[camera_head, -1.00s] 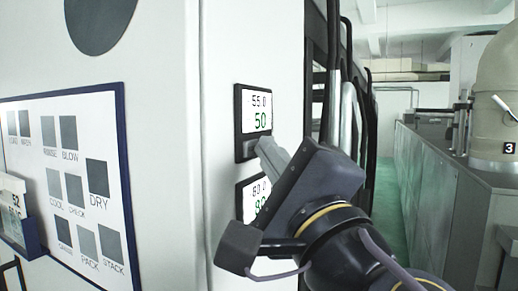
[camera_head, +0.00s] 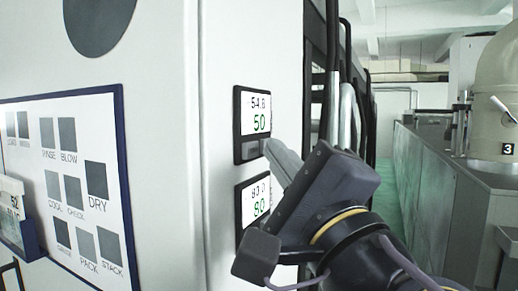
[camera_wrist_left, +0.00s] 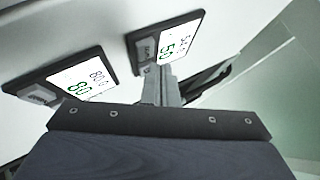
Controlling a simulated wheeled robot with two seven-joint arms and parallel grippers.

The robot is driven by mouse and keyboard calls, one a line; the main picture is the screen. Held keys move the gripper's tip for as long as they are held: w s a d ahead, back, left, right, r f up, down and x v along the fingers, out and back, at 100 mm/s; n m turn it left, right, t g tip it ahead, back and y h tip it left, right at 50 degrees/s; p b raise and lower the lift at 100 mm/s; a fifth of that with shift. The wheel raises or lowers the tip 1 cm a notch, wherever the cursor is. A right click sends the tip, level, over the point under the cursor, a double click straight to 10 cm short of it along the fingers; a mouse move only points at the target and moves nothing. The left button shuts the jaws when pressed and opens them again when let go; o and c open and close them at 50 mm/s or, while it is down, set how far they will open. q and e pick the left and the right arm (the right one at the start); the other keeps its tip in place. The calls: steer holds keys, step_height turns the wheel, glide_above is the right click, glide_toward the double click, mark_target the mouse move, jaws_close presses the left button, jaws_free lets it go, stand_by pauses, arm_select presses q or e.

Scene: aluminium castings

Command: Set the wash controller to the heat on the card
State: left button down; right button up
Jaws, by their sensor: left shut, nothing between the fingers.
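The upper controller (camera_head: 252,124) is a black-framed display on the side of the white cabinet. It shows about 54.8 in black over a green 50, with a grey button strip below. The lower controller (camera_head: 253,205) shows 80.0 over a green 80, partly hidden by my gripper. Both also show in the left wrist view, the upper (camera_wrist_left: 166,42) and the lower (camera_wrist_left: 70,82). My left gripper (camera_head: 272,147) is shut and empty, its tips close to the upper button strip's right end; I cannot tell if they touch. A card (camera_head: 12,208) sits in a blue holder at far left, its figures blurred.
A blue-edged board (camera_head: 122,190) with grey labelled squares such as DRY, COOL and STACK is on the cabinet's front. Dark pipes and cables run behind my gripper. A grey counter (camera_head: 440,180) stands to the right beside a clear green floor aisle.

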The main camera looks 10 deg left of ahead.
arm_select(q)
steer(key=d, duration=0.1)
steer(key=s+d+p, duration=0.1)
steer(key=d, duration=0.2)
steer(key=shift+s+d, duration=0.3)
steer(key=shift+d, duration=0.05)
stand_by(0.7)
